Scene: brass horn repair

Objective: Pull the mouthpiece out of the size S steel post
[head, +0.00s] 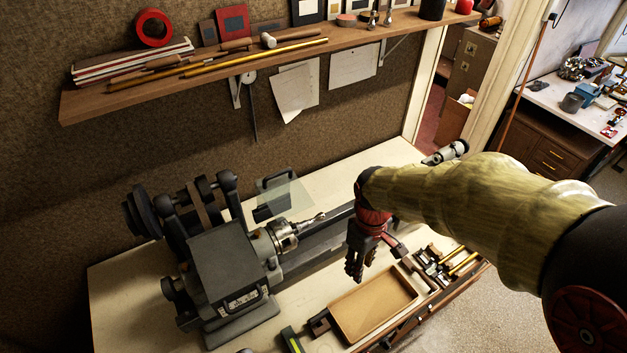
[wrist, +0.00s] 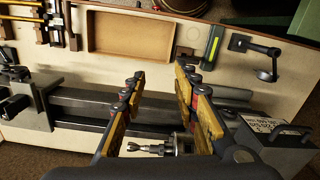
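A slim silver piece with a flared tip (head: 312,219) sticks out of the lathe's chuck (head: 282,236); it looks like the mouthpiece on its post, but I cannot tell the two apart or read a size mark. In the wrist view the silver piece (wrist: 148,148) lies level below the fingertips, with its flared end to the left. My gripper (head: 357,264) hangs to the right of it in the head view, apart from it. In the wrist view my gripper (wrist: 160,75) has its two tan-padded fingers spread, with nothing between them but the lathe bed beyond.
The grey lathe (head: 225,262) stands on the cream bench, its bed running right behind my gripper. A clear guard (head: 288,195) stands behind the chuck. A shallow tan tray (head: 373,304) lies in front, with small tools to its right. A wooden shelf (head: 350,38) hangs above.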

